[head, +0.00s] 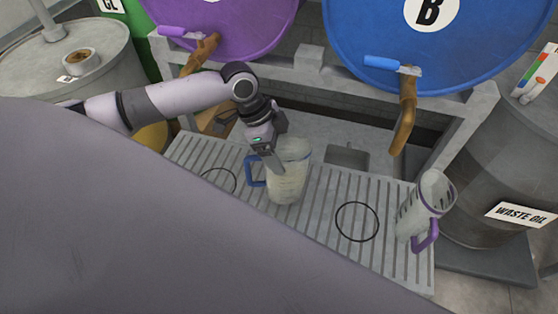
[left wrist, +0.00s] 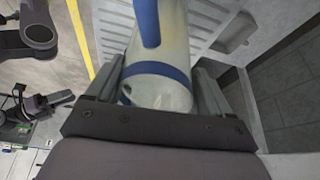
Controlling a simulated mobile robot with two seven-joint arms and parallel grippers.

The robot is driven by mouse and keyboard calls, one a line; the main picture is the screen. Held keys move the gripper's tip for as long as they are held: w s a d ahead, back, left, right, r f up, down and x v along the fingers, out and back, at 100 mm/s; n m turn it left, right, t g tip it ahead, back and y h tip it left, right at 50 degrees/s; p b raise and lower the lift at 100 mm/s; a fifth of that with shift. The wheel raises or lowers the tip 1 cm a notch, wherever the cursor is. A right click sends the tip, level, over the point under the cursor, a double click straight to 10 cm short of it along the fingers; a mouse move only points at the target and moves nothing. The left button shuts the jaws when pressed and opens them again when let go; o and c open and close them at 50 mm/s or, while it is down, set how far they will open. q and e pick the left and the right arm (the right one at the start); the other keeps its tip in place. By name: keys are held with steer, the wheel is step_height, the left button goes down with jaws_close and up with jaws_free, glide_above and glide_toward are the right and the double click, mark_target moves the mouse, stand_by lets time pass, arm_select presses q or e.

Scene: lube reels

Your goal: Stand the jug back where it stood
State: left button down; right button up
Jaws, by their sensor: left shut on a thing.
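A clear jug with a blue handle (head: 257,171) is in the grasp of my left gripper (head: 277,158), over the middle of the slatted grey tray (head: 320,237). The jug looks near upright; I cannot tell whether its base touches the slats. In the left wrist view the jug (left wrist: 160,92), with its blue band, sits between the two fingers of the left gripper (left wrist: 160,80). Two thin black rings mark the tray, one left of the jug (head: 218,181) and one to its right (head: 357,222).
A second clear jug with a purple handle (head: 424,207) stands at the tray's right end. A purple drum (head: 225,25) and a blue drum (head: 430,50) with taps lie on the rack behind. A waste oil barrel (head: 490,170) stands right. My own body covers the lower left.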

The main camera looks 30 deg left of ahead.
arm_select(q)
step_height(320, 180, down, 4)
steer(key=shift+r+b, duration=0.1)
steer(key=shift+b, duration=0.35)
jaws_free()
steer(key=p+v, duration=0.2)
steer(key=v, duration=1)
steer(key=shift+p, duration=0.4)
